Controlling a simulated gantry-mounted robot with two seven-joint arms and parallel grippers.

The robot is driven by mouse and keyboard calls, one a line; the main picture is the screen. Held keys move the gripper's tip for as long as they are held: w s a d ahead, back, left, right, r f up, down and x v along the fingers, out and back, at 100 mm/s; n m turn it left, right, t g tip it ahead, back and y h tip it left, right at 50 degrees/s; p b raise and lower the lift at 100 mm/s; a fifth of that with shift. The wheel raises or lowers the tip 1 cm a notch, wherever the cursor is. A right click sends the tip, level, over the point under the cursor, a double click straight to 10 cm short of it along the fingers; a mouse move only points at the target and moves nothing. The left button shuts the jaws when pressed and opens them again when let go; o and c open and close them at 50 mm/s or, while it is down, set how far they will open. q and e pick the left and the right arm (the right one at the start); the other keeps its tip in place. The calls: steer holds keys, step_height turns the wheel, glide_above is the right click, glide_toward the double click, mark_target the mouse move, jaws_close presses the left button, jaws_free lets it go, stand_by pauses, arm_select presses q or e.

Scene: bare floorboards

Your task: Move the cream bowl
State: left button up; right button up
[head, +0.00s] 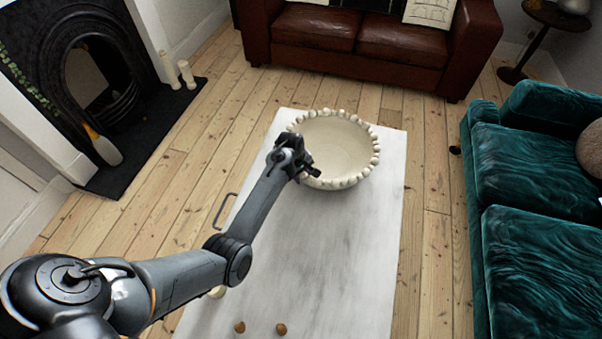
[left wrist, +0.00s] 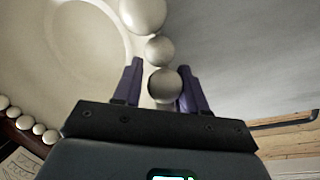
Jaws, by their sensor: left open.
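The cream bowl (head: 336,148), with round beads all along its rim, stands upright at the far end of the white table (head: 330,250). My left gripper (head: 308,170) is at the bowl's near left rim. In the left wrist view the bowl (left wrist: 85,40) fills the upper left, and my left gripper (left wrist: 155,88) is open with its two purple fingers on either side of a rim bead (left wrist: 165,85). I cannot tell whether the fingers touch it. My right gripper is not in view.
Two small brown objects (head: 260,328) lie at the table's near end, and a pale round thing (head: 217,292) is partly hidden by my arm. A brown leather sofa (head: 370,40) stands behind and a teal sofa (head: 530,200) to the right. The table's middle is clear.

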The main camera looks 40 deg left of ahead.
arm_select(q)
jaws_close()
stand_by(1.4)
